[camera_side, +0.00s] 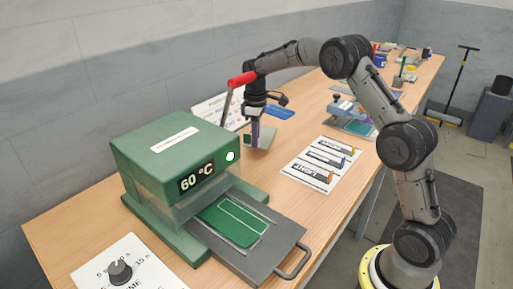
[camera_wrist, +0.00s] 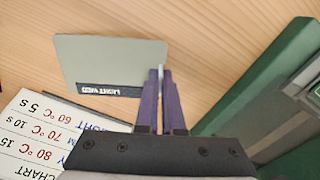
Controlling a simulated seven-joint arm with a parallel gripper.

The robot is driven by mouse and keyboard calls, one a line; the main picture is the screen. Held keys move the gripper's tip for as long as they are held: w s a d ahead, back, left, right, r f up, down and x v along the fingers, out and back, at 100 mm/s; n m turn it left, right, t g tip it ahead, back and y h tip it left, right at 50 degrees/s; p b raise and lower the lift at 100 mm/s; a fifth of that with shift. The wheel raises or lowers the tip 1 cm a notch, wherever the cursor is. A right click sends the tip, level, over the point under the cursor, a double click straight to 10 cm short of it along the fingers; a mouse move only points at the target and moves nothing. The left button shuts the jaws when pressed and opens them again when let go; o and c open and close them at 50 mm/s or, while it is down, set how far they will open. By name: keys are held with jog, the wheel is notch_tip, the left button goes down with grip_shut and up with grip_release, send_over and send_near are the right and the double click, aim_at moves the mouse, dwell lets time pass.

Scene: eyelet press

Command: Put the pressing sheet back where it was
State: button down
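My gripper (camera_side: 254,143) points down beside the green press (camera_side: 175,155). In the wrist view the purple fingertips of my gripper (camera_wrist: 160,72) are close together at the sheet's right edge. A thin pale sliver shows between them; I cannot tell whether they grip it. A green piece (camera_side: 233,220) lies on the press's pulled-out tray (camera_side: 275,246).
The press has a red-handled lever (camera_side: 241,79) close to my wrist and shows 60 °C. A chart (camera_wrist: 38,135) lies near my gripper. A labelled card (camera_side: 321,164) lies to the right, a timer dial (camera_side: 121,271) in front. Bare table lies between press and card.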

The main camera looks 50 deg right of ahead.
jog(key=shift+f, duration=1.75)
jog(key=shift+f, duration=0.15)
jog(key=c, duration=1)
grip_release()
jog(key=shift+c, duration=0.2)
notch_tip(320, 180, up, 12)
jog(key=shift+f, duration=0.15)
jog(key=shift+r, duration=0.35)
